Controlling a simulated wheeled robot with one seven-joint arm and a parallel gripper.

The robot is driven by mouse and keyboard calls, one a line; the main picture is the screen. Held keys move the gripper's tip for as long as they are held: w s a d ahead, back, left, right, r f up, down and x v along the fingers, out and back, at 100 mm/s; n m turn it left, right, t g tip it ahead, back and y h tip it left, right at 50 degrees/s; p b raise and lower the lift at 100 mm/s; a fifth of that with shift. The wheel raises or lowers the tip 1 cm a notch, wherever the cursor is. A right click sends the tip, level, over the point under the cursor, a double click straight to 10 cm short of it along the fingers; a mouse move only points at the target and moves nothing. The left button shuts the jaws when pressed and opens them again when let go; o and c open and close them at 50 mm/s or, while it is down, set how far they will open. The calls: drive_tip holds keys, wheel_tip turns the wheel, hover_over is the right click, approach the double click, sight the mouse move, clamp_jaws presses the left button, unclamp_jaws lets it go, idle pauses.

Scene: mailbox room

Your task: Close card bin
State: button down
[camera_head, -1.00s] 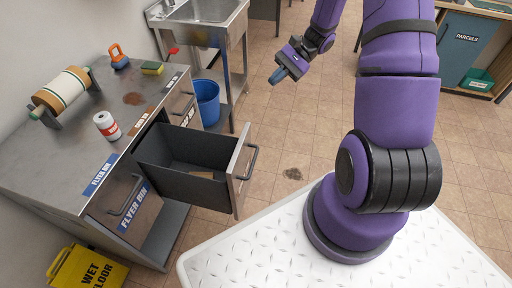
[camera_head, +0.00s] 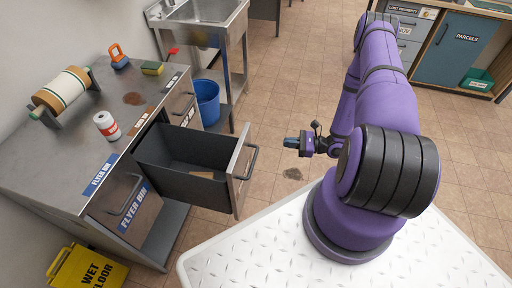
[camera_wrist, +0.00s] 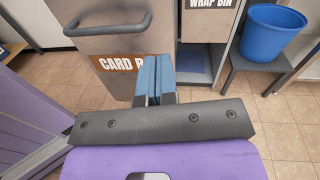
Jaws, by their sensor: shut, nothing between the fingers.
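The card bin (camera_head: 185,180) is a grey drawer pulled well out of the metal cabinet, with a small tan piece on its floor. In the wrist view the front (camera_wrist: 90,45) shows large, with an orange card label (camera_wrist: 115,63) partly hidden by my fingers. The handle (camera_wrist: 108,27) is above and left of the fingertips there. My gripper (camera_head: 287,142) is shut and empty, to the right of the drawer front; its blue fingers (camera_wrist: 155,75) point at that front, seemingly apart from it.
The flyer bin (camera_head: 125,205) is closed on the left, and the wrap bin (camera_head: 180,105) is beyond the open drawer. A blue bucket (camera_head: 207,100) stands under the sink side. A yellow wet floor sign (camera_head: 88,268) stands at lower left.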

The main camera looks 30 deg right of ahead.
sight(255, 147)
wheel_tip(255, 147, down, 5)
drive_tip(key=s+m+t+h, duration=0.1)
drive_tip(key=s+m+t, duration=0.1)
drive_tip(key=x, duration=1.4)
drive_tip(key=shift+a, duration=0.15)
drive_tip(key=shift+w+a, duration=0.1)
